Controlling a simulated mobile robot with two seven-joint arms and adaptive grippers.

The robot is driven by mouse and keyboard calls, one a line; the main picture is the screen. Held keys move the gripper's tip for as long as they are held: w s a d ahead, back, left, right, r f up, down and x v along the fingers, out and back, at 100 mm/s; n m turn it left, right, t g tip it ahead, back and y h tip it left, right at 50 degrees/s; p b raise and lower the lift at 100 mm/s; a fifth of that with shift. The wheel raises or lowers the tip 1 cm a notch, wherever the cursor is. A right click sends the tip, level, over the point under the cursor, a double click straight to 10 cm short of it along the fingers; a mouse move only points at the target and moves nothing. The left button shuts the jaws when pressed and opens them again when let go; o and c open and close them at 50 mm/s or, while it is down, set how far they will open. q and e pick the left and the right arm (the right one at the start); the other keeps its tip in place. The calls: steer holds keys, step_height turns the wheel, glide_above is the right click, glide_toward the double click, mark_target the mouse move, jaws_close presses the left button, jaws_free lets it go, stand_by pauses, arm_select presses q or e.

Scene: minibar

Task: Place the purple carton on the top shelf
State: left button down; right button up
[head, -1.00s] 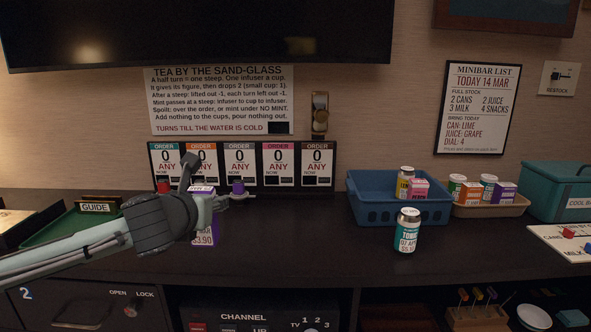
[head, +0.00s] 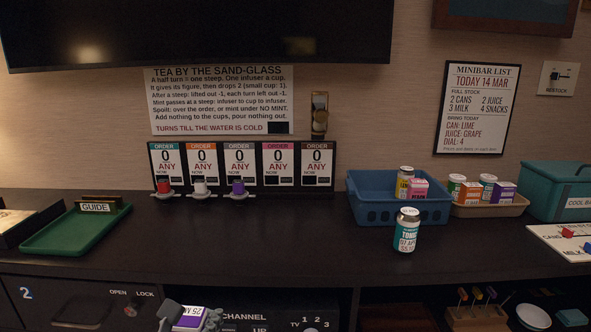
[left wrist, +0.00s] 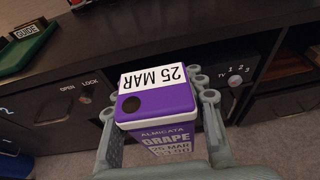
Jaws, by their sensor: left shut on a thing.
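The purple carton (head: 190,318) is at the bottom edge of the head view, in front of the cabinets and below the counter top. Its white label reads 25 MAR. In the left wrist view the carton (left wrist: 160,100) shows its purple top with a dark round spot, and GRAPE on its side. My left gripper (head: 191,321) is shut on it, one finger on each side; the fingers also show in the left wrist view (left wrist: 158,112). My right gripper is not in view. I cannot identify the top shelf in these frames.
A closed door (head: 60,305) marked 2, OPEN and LOCK is at lower left. A channel box (head: 275,318) stands in the compartment beside it. On the counter are a green tray (head: 75,232), a tonic can (head: 407,230) and a blue basket (head: 385,208). The counter's middle is clear.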

arm_select(q)
steer(key=shift+s+a+f, duration=0.2)
steer(key=shift+s+a, duration=0.2)
steer(key=shift+s, duration=0.15)
steer(key=shift+s+a+f, duration=0.2)
steer(key=shift+s+a, duration=0.2)
steer(key=shift+s, duration=0.1)
steer(key=shift+r, duration=0.1)
